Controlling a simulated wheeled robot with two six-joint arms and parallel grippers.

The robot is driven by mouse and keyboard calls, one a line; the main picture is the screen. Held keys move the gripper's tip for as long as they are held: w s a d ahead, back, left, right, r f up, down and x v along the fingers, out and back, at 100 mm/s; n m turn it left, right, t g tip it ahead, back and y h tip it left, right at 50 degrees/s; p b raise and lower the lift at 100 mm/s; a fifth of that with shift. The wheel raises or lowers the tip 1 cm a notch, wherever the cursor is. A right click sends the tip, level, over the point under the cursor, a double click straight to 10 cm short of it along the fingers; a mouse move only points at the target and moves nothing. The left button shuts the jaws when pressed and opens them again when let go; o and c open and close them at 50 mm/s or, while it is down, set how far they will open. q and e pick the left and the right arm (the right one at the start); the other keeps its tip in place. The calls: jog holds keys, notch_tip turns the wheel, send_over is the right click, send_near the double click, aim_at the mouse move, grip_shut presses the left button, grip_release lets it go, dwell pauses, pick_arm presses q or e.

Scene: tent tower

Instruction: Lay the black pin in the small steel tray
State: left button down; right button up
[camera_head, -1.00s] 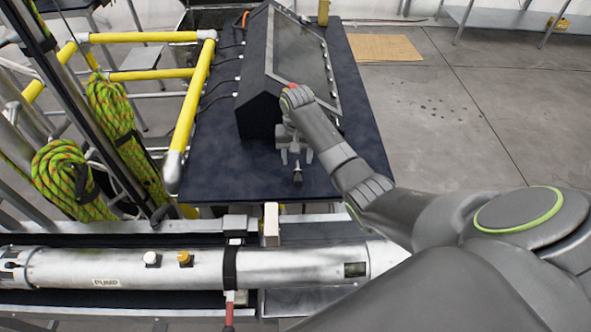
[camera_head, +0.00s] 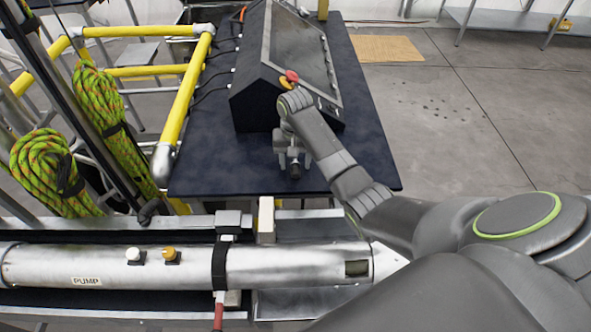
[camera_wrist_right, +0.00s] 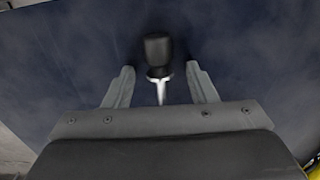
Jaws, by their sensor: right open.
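The black pin (camera_head: 295,171) stands on the dark blue table (camera_head: 225,165) near its front edge. In the right wrist view the pin shows a black knob (camera_wrist_right: 157,52) with a thin bright shank below it. My right gripper (camera_head: 294,160) is open over the pin. In the wrist view its two fingers (camera_wrist_right: 160,78) lie on either side of the shank, apart from it, and the knob sits between and slightly beyond the tips. I cannot pick out the small steel tray with certainty. My left gripper is out of view.
A black console (camera_head: 258,92) with a sloped screen and a red button (camera_head: 291,76) stands just behind my right gripper. A steel pump cylinder (camera_head: 180,266) lies in front of the table. Yellow rails (camera_head: 185,100) and green rope coils (camera_head: 45,165) are at left.

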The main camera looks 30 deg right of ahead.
grip_shut()
jog(key=shift+r, duration=0.1)
